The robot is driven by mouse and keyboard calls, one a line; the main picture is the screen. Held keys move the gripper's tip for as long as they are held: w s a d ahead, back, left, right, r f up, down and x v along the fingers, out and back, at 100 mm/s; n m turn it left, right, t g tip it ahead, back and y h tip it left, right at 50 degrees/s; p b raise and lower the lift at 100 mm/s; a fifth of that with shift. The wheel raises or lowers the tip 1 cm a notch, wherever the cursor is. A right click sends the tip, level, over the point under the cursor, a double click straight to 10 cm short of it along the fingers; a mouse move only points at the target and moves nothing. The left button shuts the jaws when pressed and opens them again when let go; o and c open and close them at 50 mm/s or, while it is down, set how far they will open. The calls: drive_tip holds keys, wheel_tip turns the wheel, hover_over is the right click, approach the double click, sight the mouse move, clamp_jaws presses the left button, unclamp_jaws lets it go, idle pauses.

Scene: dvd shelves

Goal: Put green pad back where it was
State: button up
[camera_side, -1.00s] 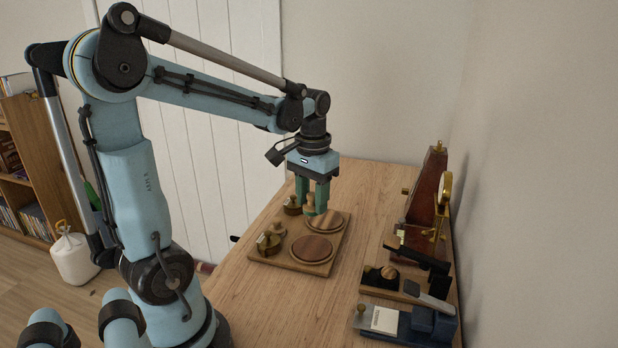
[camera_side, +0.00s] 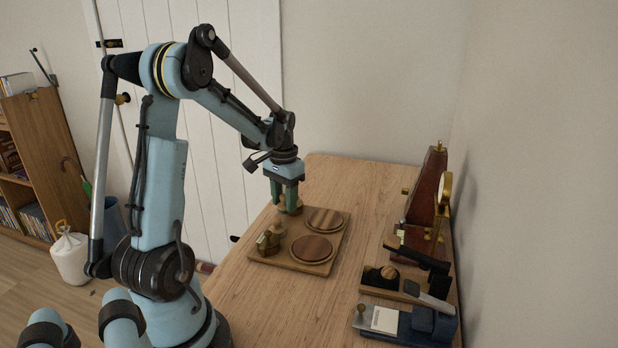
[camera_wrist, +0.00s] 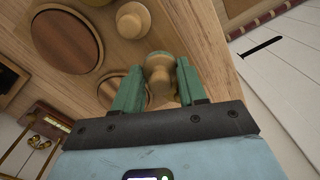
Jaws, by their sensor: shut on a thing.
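My gripper (camera_side: 286,200) is shut on a turned wooden knob-like piece, which shows between the green fingers in the wrist view (camera_wrist: 159,72). It is over the far left corner of a wooden board (camera_side: 337,238). Two round wooden discs lie on the board, a far one (camera_side: 326,220) and a near one (camera_side: 311,248). A second wooden knob (camera_side: 279,228) stands left of them; it also shows in the wrist view (camera_wrist: 132,20).
A brass piece (camera_side: 267,243) sits at the board's near left. The table beyond the board is clear.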

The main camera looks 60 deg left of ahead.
sight(285, 206)
drive_tip(key=shift+f, duration=1.65)
drive_tip(key=shift+f, duration=0.1)
drive_tip(key=o, duration=1.1)
wheel_tip(285, 206, up, 12)
drive_tip(key=shift+d+f, duration=0.1)
drive_tip(key=shift+w+d+r, duration=0.1)
drive_tip(key=shift+r, duration=0.1)
drive_tip(key=d+m+t, duration=0.4)
drive_tip(key=d+t, duration=0.3)
drive_tip(key=d, duration=1.9)
drive_tip(key=shift+s+d+f, duration=0.15)
drive_tip(key=shift+s+f, duration=0.1)
drive_tip(key=shift+s, duration=0.15)
